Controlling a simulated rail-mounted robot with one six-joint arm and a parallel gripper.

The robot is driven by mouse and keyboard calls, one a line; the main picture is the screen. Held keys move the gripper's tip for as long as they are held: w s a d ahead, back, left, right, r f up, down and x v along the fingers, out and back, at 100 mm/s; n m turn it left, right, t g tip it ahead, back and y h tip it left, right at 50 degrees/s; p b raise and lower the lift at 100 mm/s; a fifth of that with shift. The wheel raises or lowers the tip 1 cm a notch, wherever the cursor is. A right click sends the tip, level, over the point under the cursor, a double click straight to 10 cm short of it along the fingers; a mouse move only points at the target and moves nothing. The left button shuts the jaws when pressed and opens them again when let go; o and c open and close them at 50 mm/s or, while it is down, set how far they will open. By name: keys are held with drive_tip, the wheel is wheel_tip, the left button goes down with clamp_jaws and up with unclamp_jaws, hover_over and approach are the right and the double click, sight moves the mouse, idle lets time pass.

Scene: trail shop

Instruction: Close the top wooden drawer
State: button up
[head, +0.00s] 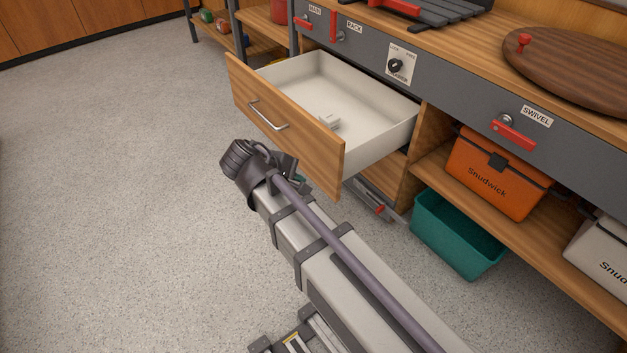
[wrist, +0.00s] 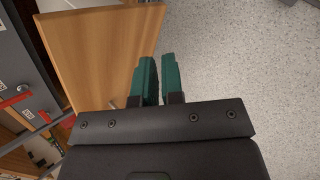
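The top wooden drawer (head: 285,125) is pulled well out of the workbench in the head view. It has a wooden front, a silver bar handle (head: 267,115) and a pale interior. A small white object (head: 328,121) lies inside it. In the wrist view the wooden front (wrist: 105,45) fills the upper left. My gripper (wrist: 160,82) has teal fingers close together, with nothing seen between them. It is beside the drawer front, at the front's right edge in that view; I cannot tell whether they touch. In the head view my wrist largely hides the gripper.
Below and right of the drawer are a teal bin (head: 455,236) on the floor and an orange case (head: 492,172) on a shelf. The bench top holds a round wooden board (head: 575,65). Open speckled floor (head: 120,180) lies to the left.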

drive_tip(key=a+f+n+b, duration=0.1)
drive_tip(key=f, duration=0.1)
drive_tip(key=w+a+f+n+t+h+b, duration=0.1)
drive_tip(key=f+b, duration=0.1)
drive_tip(key=w+a+f+n+t+h+b, duration=0.1)
drive_tip(key=a+f, duration=0.1)
drive_tip(key=shift+a+b, duration=0.1)
drive_tip(key=shift+b, duration=0.25)
clamp_jaws()
drive_tip(key=n+t+h, duration=0.4)
drive_tip(key=n+h, duration=0.2)
drive_tip(key=n, duration=0.4)
approach(322, 133)
drive_tip(key=x, duration=0.7)
drive_tip(key=shift+w+f, duration=0.1)
drive_tip(key=shift+w, duration=0.15)
drive_tip(key=shift+d, duration=0.3)
